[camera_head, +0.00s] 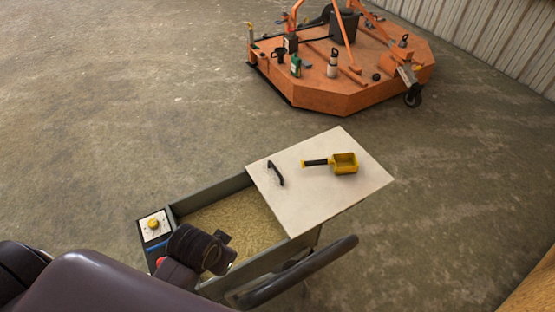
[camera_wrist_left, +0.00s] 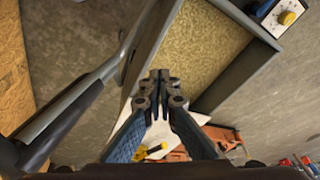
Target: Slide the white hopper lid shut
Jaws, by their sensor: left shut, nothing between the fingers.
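The white hopper lid (camera_head: 335,195) covers the right part of the hopper (camera_head: 213,188), a dark-walled bin, and leaves the left part open over tan grain. A black handle (camera_head: 275,173) stands near the lid's left edge. Part of the lid shows below the fingers in the left wrist view (camera_wrist_left: 155,132). My left gripper (camera_head: 220,252) is over the open left part of the hopper, apart from the handle. In the left wrist view its fingertips (camera_wrist_left: 161,82) are together with nothing between them. My right gripper is not in view.
A yellow scoop with a black grip (camera_head: 340,163) lies on the lid. A panel with a yellow knob (camera_head: 153,225) is at the hopper's left end. A dark curved bar (camera_head: 300,275) runs along the near side. An orange mower deck (camera_head: 345,95) carrying several items stands behind.

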